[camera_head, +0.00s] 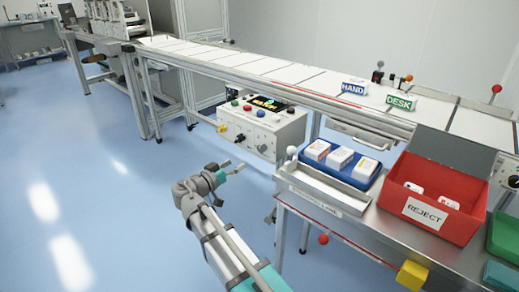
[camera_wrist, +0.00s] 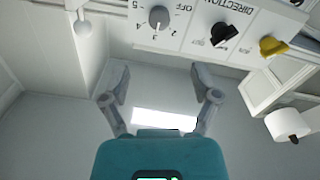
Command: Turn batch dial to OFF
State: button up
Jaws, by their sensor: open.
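The batch dial (camera_wrist: 158,17) is a round grey knob at the top of the wrist view, on a white panel marked with numbers and OFF. The panel appears upside down there; I cannot tell exactly which mark the dial points to. In the head view the dial (camera_head: 262,149) is small, low on the control box (camera_head: 285,132) under the conveyor. My gripper (camera_head: 233,167) is open and empty, in front of and below the box. In the wrist view its spread fingers (camera_wrist: 158,82) are apart from the dial, with a clear gap between.
The black direction knob (camera_wrist: 224,35) and a yellow knob (camera_wrist: 273,46) sit beside the dial. A steel bench with a red reject bin (camera_head: 437,195) and a blue tray (camera_head: 343,172) stands right of my arm. The blue floor at left is clear.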

aim_at(259, 149)
jog(key=x, duration=1.3)
grip_shut()
jog(key=shift+a, duration=0.25)
jog(key=shift+d, duration=0.1)
